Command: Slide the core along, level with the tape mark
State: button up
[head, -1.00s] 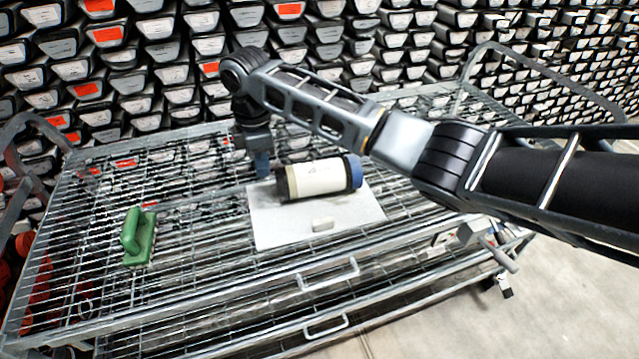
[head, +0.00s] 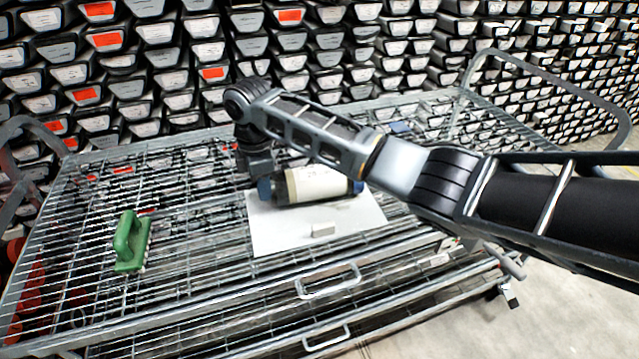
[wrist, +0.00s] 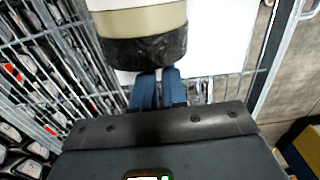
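The core (head: 318,184) is a cylinder with a cream middle, dark bands and a blue far end. It lies on its side on a white sheet (head: 275,235) on the wire-mesh cart top. In the wrist view the core's black end (wrist: 146,50) and cream band fill the top. My gripper (head: 264,190) is low at the core's left end. I cannot make out a tape mark.
A small white block (head: 322,230) lies on the sheet in front of the core. A green handled float (head: 131,241) lies on the mesh (head: 200,235) at the left. Racks of core trays (head: 150,60) stand behind. The mesh between float and sheet is clear.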

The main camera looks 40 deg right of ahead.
jog(key=shift+o, duration=0.7)
